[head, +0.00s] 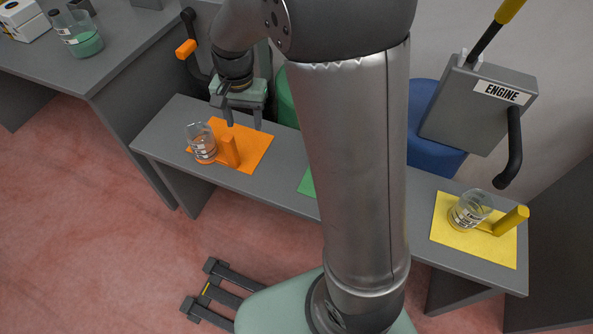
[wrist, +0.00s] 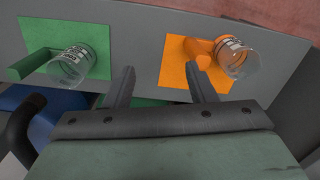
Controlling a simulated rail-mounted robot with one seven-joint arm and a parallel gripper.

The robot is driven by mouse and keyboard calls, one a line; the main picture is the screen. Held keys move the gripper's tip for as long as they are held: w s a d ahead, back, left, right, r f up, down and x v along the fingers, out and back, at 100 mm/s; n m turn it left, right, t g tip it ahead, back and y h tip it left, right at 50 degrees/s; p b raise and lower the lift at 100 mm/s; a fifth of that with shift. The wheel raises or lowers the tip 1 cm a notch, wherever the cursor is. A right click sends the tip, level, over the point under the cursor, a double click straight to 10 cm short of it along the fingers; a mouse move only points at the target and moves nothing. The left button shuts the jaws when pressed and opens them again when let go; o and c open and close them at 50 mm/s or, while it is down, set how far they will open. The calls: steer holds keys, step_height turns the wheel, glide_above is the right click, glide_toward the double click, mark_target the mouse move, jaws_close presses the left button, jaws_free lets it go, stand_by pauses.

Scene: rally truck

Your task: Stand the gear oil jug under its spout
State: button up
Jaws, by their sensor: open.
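I cannot read which jug is the gear oil one. A clear jug with a green handle (wrist: 72,66) stands on a green mat (wrist: 95,35). A clear jug with a yellow handle (head: 469,211) stands on a yellow mat (head: 465,250). My gripper (head: 229,108) is open and empty above the bench, close to the orange-handled jug. In the wrist view its fingers (wrist: 163,86) are apart, with the orange handle near the right fingertip.
The grey bench (head: 170,150) runs along the wall. A box labelled ENGINE (head: 480,105) has a black spout (head: 510,150) above the yellow mat. An orange-tipped lever (head: 187,49) is at the back left. A side counter (head: 110,65) holds a beaker of green liquid (head: 82,42).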

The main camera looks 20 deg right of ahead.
steer(key=s+d+r+n, duration=0.1)
steer(key=s+d+n, duration=0.2)
steer(key=s, duration=0.8)
steer(key=s+d+r+n, duration=0.1)
steer(key=s+d+n, duration=0.2)
steer(key=s, duration=0.8)
steer(key=shift+n, duration=0.3)
steer(key=r+p, duration=0.2)
steer(key=a+r+p, duration=0.1)
steer(key=r+p, duration=0.1)
steer(key=shift+w+r, duration=0.15)
steer(key=shift+r, duration=0.2)
steer(key=shift+o, duration=0.4)
